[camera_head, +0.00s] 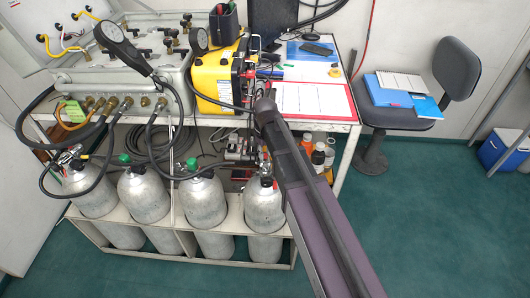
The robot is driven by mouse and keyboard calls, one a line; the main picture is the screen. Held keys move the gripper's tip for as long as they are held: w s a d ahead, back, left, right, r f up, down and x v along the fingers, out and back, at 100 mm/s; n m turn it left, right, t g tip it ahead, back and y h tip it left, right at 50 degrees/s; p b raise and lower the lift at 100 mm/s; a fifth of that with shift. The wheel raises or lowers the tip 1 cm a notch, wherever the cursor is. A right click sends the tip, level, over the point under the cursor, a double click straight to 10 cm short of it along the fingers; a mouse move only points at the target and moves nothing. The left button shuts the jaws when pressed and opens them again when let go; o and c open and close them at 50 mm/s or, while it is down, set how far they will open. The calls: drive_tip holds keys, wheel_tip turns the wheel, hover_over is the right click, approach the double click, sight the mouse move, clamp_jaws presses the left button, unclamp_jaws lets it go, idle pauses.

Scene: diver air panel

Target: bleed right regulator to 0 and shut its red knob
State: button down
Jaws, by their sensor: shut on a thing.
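The yellow air panel (214,82) stands on the bench top, with small red fittings (250,73) on its right-hand face. The knob's colour and the fingertips are mostly hidden by my wrist. I cannot tell which fitting belongs to the right regulator.
A large gauge (118,40) on a black hose stands at the grey case (130,82). Several grey cylinders (205,206) stand in the rack below. A red-edged clipboard (318,99) lies right of the panel. A chair (455,75) and open green floor lie to the right.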

drive_tip(key=m, duration=0.6)
drive_tip(key=shift+s+m, duration=0.1)
drive_tip(key=shift+m, duration=0.2)
drive_tip(key=m, duration=0.5)
idle(0.4)
drive_tip(key=c, duration=0.5)
unclamp_jaws()
